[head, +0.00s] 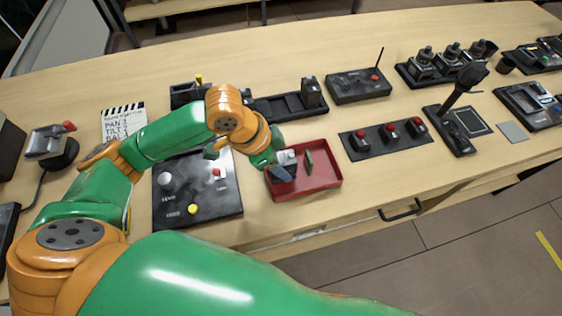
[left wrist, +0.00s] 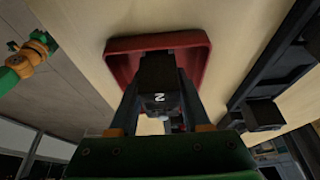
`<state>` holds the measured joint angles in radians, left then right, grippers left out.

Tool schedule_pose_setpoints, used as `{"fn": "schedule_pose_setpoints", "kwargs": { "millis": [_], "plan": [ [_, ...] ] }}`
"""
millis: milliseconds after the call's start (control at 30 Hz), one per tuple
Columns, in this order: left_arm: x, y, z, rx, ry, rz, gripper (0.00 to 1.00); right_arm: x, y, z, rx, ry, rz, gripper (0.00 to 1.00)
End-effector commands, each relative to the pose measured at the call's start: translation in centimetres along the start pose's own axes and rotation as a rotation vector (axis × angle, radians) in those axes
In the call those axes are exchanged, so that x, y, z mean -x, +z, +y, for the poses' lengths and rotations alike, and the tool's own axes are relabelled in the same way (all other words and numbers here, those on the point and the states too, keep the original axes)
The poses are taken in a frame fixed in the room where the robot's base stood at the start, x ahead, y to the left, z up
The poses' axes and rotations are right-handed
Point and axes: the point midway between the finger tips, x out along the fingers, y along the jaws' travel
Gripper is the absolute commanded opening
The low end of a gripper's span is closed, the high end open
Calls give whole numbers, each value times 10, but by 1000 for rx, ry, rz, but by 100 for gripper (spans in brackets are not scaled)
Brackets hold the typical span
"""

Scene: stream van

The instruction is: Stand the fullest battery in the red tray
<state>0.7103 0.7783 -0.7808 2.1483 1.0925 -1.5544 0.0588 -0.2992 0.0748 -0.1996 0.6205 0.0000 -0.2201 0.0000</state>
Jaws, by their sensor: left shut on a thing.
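The red tray (head: 325,180) lies near the front edge of the bench and also shows in the left wrist view (left wrist: 205,55). My left gripper (head: 293,168) is low over the tray, its fingers on either side of a dark battery. It is shut on this battery (head: 285,158). In the left wrist view the battery (left wrist: 160,80) looks black with a white mark, and the tray lies behind it. I cannot tell whether its base touches the tray floor. Another black battery (head: 311,92) stands at the right end of the black charger (head: 280,107). My right gripper is not made out.
A black control panel (head: 225,200) lies just left of the tray. A dark strip with several red-topped switches (head: 385,138) lies to the right. A radio box with an antenna (head: 358,86) stands behind. Bare wood separates the tray from the switch strip.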

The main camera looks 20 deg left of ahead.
Motion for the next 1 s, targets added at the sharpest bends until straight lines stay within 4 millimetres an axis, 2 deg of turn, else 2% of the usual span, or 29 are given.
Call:
{"fn": "schedule_pose_setpoints", "kwargs": {
  "millis": [67, 100, 200, 467, 567, 800, 900, 1000],
  "plan": [
    [-2, 0, 0, 0, 0, 0, 0, 0, 0, 0, 0, 0, -1, 0],
    [-2, 1, 0, 0, 0, 0, 53, 0, 0, 0, 1, 0, -1, 0],
    [-2, 1, 0, 0, 0, 0, 77, 0, 1, 1, 1, 1, -1, 0],
    [-2, 0, 0, 0, 0, 0, 77, 0, 2, 3, 3, 5, -3, 0],
    [8, -1, 0, 0, -2, 1, 77, 2, 2, 3, 3, 5, -3, 0],
    [75, -2, -1, -1, -6, 3, 77, 12, 1, 4, 4, 6, -3, 0],
    [98, -2, -1, 0, -5, 2, 77, 15, 1, 4, 3, 6, -3, 0],
    [114, -2, -1, 0, -3, 2, 77, 17, 0, 4, 3, 6, -3, 0]
  ]
}}
